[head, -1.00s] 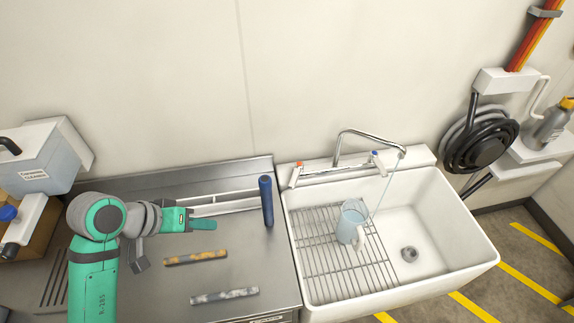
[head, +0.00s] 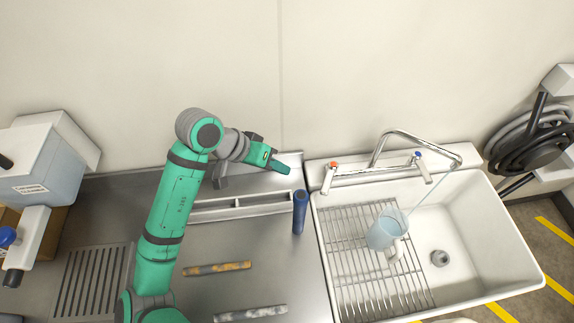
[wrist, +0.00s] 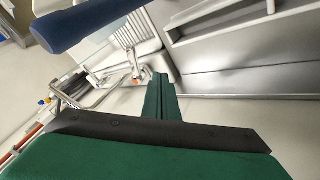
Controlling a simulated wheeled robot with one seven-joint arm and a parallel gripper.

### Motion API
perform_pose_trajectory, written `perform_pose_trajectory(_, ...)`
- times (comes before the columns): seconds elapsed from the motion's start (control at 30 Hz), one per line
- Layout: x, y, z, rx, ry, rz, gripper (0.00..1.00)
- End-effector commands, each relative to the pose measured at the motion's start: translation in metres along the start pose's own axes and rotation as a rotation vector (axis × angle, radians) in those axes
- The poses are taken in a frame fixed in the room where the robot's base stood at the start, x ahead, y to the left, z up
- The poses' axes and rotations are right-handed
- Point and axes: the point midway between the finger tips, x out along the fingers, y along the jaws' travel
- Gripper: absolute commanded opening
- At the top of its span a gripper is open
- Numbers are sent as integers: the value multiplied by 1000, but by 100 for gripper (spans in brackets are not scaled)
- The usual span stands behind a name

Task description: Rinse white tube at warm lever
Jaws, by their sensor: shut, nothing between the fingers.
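The white tube (head: 250,313), mottled white and grey, lies on the steel counter at the bottom of the head view. The warm lever (head: 330,177), marked red, is at the left of the tap; the blue-marked lever (head: 422,168) is at its right. My gripper (head: 284,168) is shut and empty, above the back of the counter, left of the warm lever. Its closed fingers (wrist: 160,96) show in the wrist view, with the red-marked lever (wrist: 136,78) beyond.
A blue tube (head: 300,212) stands upright near the sink's left edge, close to my gripper. A yellow-brown tube (head: 217,268) lies on the counter. The white sink (head: 500,255) has a drain and free room at right. A dispenser box (head: 50,165) is at left.

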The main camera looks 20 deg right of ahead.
Motion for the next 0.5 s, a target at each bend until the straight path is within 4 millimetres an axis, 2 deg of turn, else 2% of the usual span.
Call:
perform_pose_trajectory(0.3, 63, 5, -1, 9, -6, 7, 0)
perform_pose_trajectory(0.43, 84, 3, 0, 5, -5, 3, 0)
perform_pose_trajectory(0.5, 86, 13, 0, 6, -3, 0, 0)
